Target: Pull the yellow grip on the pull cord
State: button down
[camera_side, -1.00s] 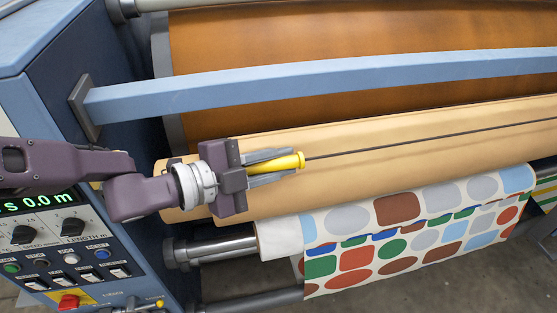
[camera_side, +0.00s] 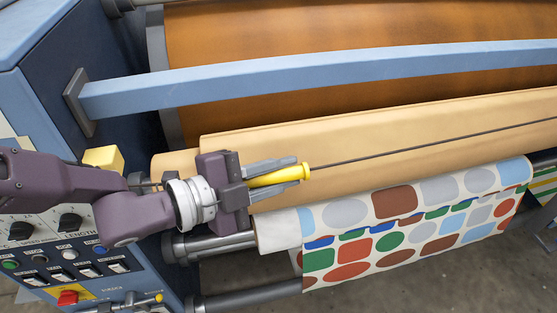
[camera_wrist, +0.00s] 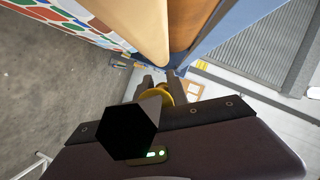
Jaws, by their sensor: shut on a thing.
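The yellow grip (camera_side: 279,176) is a slim flared handle on the end of a thin dark cord (camera_side: 400,148). The cord runs taut to the upper right in front of the tan roll. My gripper (camera_side: 284,174) is shut on the grip, with one finger above it and one below, and the flared end shows at the fingertips. In the wrist view my gripper (camera_wrist: 160,85) is partly hidden by the dark wrist housing. A yellow rounded end of the grip (camera_wrist: 166,96) shows between the fingers there.
A pale blue bar (camera_side: 320,80) crosses above, in front of an orange drum (camera_side: 350,40). The tan roll (camera_side: 370,135) lies close behind my gripper, and patterned cloth (camera_side: 400,225) hangs below right. A blue control panel (camera_side: 60,262) and a yellow block (camera_side: 104,158) are at left.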

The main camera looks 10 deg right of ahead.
aim_at(255, 184)
jog(key=shift+s, duration=0.2)
jog(key=c, duration=1.3)
grip_release()
jog(key=v, duration=0.7)
